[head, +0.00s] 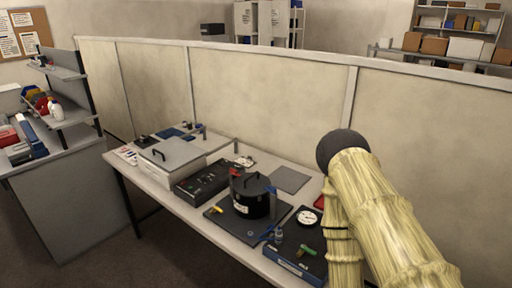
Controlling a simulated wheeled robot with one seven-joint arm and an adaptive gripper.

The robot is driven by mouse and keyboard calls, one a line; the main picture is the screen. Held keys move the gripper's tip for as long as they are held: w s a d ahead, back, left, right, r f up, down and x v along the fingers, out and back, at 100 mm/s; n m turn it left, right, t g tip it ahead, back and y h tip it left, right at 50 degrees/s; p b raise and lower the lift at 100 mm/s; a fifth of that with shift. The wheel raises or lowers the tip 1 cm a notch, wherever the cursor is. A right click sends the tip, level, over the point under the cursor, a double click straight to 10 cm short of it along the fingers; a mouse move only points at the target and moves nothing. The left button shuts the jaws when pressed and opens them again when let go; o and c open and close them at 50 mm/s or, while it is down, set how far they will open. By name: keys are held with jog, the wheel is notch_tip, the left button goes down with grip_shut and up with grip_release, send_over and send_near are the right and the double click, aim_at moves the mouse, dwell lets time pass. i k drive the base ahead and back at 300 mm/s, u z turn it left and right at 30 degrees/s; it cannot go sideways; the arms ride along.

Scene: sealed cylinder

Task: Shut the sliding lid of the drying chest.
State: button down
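A white box with a grey lid (178,149) stands at the left part of the long table in the head view; I take it to be the drying chest (166,173). A small dark handle (158,154) sits near the lid's left end. The lid appears to cover most of the top. At this size I cannot tell whether a gap is left. My arm, in a pale yellow sleeve, rises at the right and bends down past the bottom edge. My gripper is not in view.
A black control box (203,184) stands right of the chest. A black lidded pot (250,199) sits on a dark mat (231,223). A round dial (307,217) and small items lie near my arm. A partition (270,100) runs behind the table. A grey bench (65,195) stands left.

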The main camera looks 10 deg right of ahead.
aim_at(173, 154)
jog(key=i, duration=0.85)
jog(key=u, duration=0.85)
